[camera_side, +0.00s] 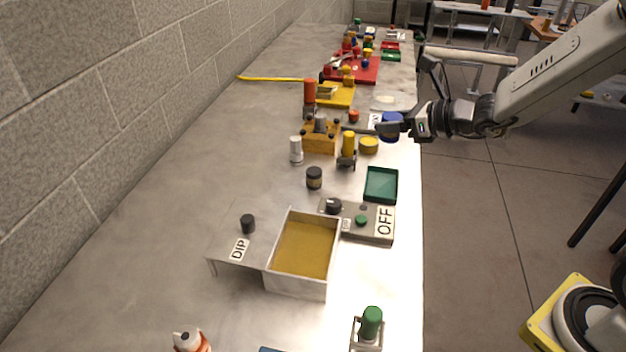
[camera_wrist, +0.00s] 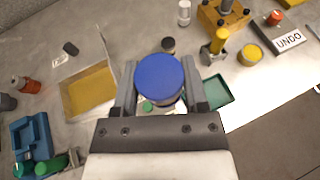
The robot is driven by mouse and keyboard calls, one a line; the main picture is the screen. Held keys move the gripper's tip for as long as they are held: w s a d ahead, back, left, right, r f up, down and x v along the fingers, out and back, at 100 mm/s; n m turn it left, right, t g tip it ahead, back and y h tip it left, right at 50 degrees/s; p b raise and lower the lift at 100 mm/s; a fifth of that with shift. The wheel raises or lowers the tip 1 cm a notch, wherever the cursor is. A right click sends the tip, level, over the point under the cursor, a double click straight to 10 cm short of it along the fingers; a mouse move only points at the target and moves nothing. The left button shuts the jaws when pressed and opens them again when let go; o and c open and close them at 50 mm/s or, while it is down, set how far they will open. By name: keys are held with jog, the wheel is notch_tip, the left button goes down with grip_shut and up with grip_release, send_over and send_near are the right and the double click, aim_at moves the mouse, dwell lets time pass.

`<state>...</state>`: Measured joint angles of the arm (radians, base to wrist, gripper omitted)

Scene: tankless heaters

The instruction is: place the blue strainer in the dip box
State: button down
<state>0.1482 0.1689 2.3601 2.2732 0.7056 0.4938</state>
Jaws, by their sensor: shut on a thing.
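The blue strainer (camera_wrist: 160,76) is a round blue piece held between the two fingers of my gripper (camera_wrist: 158,92) in the wrist view. In the side view my gripper (camera_side: 396,128) is shut on the blue strainer (camera_side: 391,121) above the right edge of the table, well behind the dip box. The dip box (camera_side: 328,277) is a pale open box with a yellow-brown floor or liquid, beside a DIP label. It also shows at the left in the wrist view (camera_wrist: 68,100). The strainer's underside is hidden.
A grey OFF panel (camera_side: 381,234) adjoins the dip box, with a green tray (camera_side: 381,184) behind it. A dark jar (camera_side: 314,178), a white bottle (camera_side: 296,150) and a yellow cylinder (camera_side: 348,145) stand farther back. A green-topped piece (camera_side: 371,323) stands in front. A block wall bounds the left.

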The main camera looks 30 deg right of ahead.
jog(key=s+a+f+n+g+y, duration=0.3)
jog(key=s+a+n+g+y, duration=0.1)
jog(key=s+a+n+g, duration=0.35)
jog(key=s+a+f+n+g+y, duration=0.3)
jog(key=s+a+f+n+g, duration=0.1)
jog(key=s+a+n+g, duration=0.4)
jog(key=s+d+f+n+g+h, duration=0.2)
jog(key=s+n+g+h, duration=0.35)
jog(key=n+h, duration=0.4)
jog(key=s+d+f+n+g+h, duration=0.35)
jog(key=s+n+h, duration=0.25)
jog(key=n+h, duration=0.3)
jog(key=w+d+r+n+t+h, duration=0.2)
jog(key=w+n+t+h, duration=0.15)
jog(key=n+t, duration=0.55)
jog(key=w+d+r+n+t+h, duration=0.2)
jog(key=w+n+t+h, duration=0.15)
jog(key=n+t, duration=0.55)
jog(key=w+a+r+n+t+y, duration=0.4)
jog(key=w+a+n+t+y, duration=0.1)
jog(key=n, duration=0.4)
jog(key=shift+w+a+r+t+y, duration=0.15)
jog(key=shift+a+t+y, duration=0.2)
jog(key=shift+a+y, duration=0.55)
